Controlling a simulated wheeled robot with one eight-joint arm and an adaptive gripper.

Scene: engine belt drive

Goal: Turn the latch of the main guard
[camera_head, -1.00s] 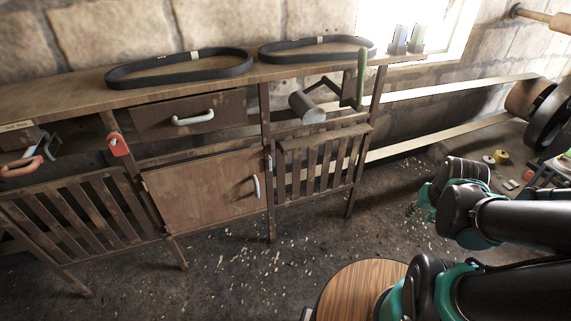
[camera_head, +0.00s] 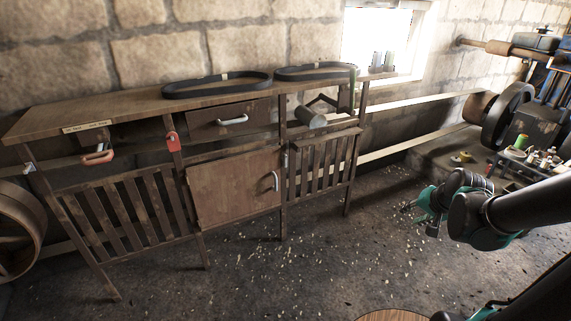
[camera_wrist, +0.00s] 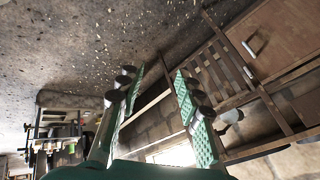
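A wide slatted guard panel (camera_head: 125,210) stands at the left of the wooden bench, and a smaller one (camera_head: 322,164) at its right. Which is the main guard is not clear. A small pale latch-like piece (camera_head: 285,160) sits beside the smaller panel, and a grey fitting (camera_head: 29,168) is at the bench's left end. A red piece (camera_head: 172,142) hangs on the post above the wide panel. My gripper (camera_head: 420,216) is right of the bench, apart from both panels. In the wrist view its green fingers (camera_wrist: 150,92) are spread, with nothing between them.
A cabinet door (camera_head: 235,187) and drawer (camera_head: 230,118) have pale handles. A red-handled piece (camera_head: 97,155) is at the left. Black belts (camera_head: 217,84) lie on the bench top, a mallet (camera_head: 311,117) below. A large wheel (camera_head: 14,228) stands far left.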

